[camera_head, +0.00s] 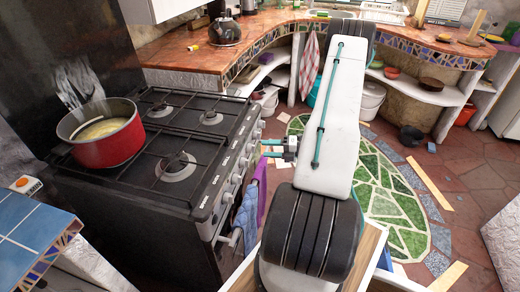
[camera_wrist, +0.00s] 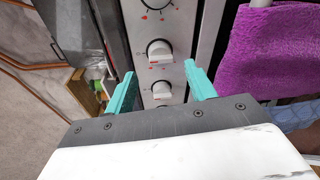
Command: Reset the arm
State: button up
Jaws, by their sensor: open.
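My gripper (camera_head: 268,148) is beside the front of the black stove (camera_head: 130,215), near its row of control knobs (camera_head: 232,180). In the wrist view its two teal fingers (camera_wrist: 159,78) are apart with nothing held between them. White knobs (camera_wrist: 160,50) on the stove's panel show beyond and between the fingertips. I cannot tell whether the fingers touch the panel. My arm stretches across the middle of the head view and hides part of the floor and counter behind it.
A red pot (camera_head: 112,148) with yellowish contents sits on the stove's left burner. A purple towel (camera_wrist: 268,50) and a blue cloth (camera_head: 246,212) hang at the stove's front. A kettle (camera_head: 225,32) stands on the curved counter (camera_head: 180,54). A green mosaic floor patch (camera_head: 385,190) lies clear at right.

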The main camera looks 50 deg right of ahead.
jog(key=v, duration=0.2)
jog(key=shift+s+d, duration=0.1)
jog(key=shift+s, duration=0.15)
dwell(0.5)
jog(key=s+a+r+m+g+h, duration=0.2)
jog(key=s+a+r+m+g, duration=0.2)
jog(key=a+r+m, duration=0.4)
jog(key=s+a+r+m+g+h, duration=0.3)
jog(key=a+r+m, duration=0.6)
jog(key=a+r, duration=0.6)
jog(key=s+a+r+m+g+h, duration=0.3)
jog(key=s+a+r+m+g, duration=0.2)
jog(key=a+r+m, duration=0.3)
jog(key=a+r+g, duration=0.1)
jog(key=a+r, duration=0.3)
jog(key=a, duration=0.3)
jog(key=shift+s+m, duration=0.4)
